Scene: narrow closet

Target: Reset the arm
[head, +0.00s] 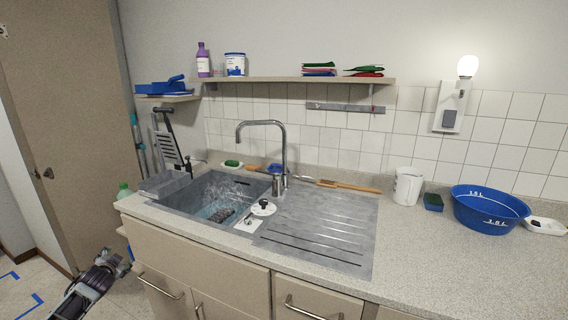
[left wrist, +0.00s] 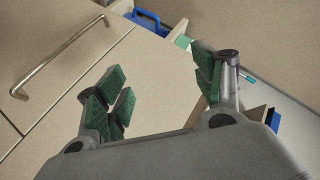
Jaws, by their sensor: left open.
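My left gripper (head: 107,262) is low at the left edge of the head view, beside the counter's front left corner and below the countertop. In the left wrist view my left gripper (left wrist: 160,88) has its green-padded fingers spread wide with nothing between them. A beige cabinet front (left wrist: 150,75) with a metal bar handle (left wrist: 58,58) lies beyond the fingers. My right gripper is in neither view.
The counter (head: 440,265) holds a sink (head: 175,198) with a tap (head: 283,150), a white jug (head: 407,187), a blue basin (head: 487,212) and a brush (head: 345,186). A shelf (head: 290,80) hangs above. A tall door (head: 70,120) stands at left. Taped floor (head: 20,290) shows at lower left.

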